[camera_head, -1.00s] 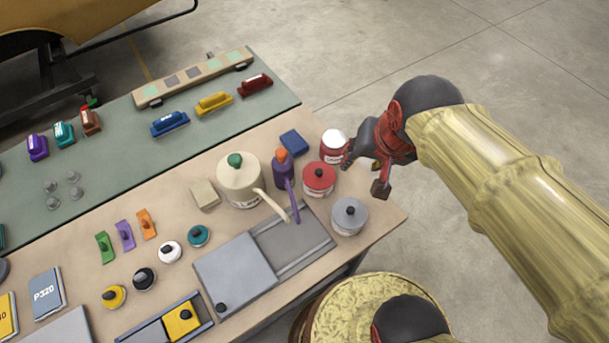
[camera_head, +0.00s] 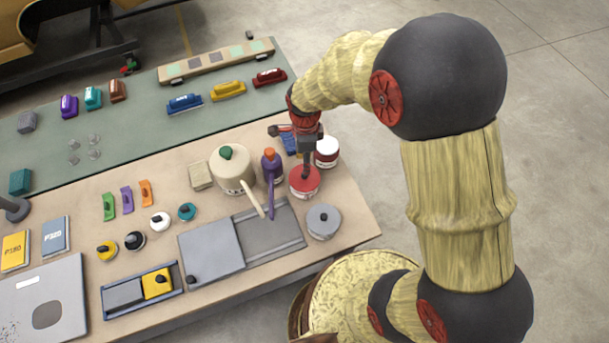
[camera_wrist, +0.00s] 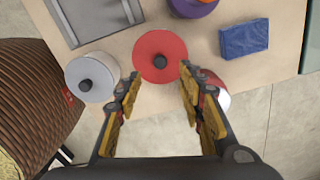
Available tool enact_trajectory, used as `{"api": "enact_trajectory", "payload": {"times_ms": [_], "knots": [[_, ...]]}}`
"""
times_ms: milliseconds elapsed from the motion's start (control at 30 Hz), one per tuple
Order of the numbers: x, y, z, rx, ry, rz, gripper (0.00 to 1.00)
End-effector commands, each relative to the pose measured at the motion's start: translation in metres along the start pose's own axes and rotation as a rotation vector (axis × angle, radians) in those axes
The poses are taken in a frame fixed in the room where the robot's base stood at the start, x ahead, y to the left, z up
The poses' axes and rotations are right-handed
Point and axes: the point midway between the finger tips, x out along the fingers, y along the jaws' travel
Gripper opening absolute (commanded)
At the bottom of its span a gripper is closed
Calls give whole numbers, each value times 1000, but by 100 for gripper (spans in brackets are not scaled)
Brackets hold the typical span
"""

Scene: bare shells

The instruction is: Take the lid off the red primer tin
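The red primer tin (camera_head: 304,188) stands on the bench near its right end, and its red lid (camera_head: 304,177) is on it. My gripper (camera_head: 306,165) is above the tin in the head view and hides part of the lid. In the wrist view my gripper (camera_wrist: 158,88) is open and empty, its two fingers apart near the lid's lower edge. I cannot tell whether they touch anything.
A grey-lidded tin (camera_head: 323,221) stands in front, and a white-topped red tin (camera_head: 326,151) just behind. A blue block (camera_wrist: 244,38) lies close by. The bench's right edge is near.

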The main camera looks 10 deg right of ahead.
Motion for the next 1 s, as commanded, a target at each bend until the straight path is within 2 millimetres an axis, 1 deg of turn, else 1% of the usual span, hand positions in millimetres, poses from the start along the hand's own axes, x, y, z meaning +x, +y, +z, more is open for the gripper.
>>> {"api": "enact_trajectory", "payload": {"times_ms": [33,100,267,500,600,833,1000], "knots": [[7,0,0,0,1,2,39],[14,1,0,0,1,2,39],[25,0,-1,-1,0,1,39],[58,0,-1,-2,0,2,39],[67,0,-1,-2,0,1,39],[68,0,-1,-2,0,-1,39],[68,0,-1,-2,0,-1,29]]}}
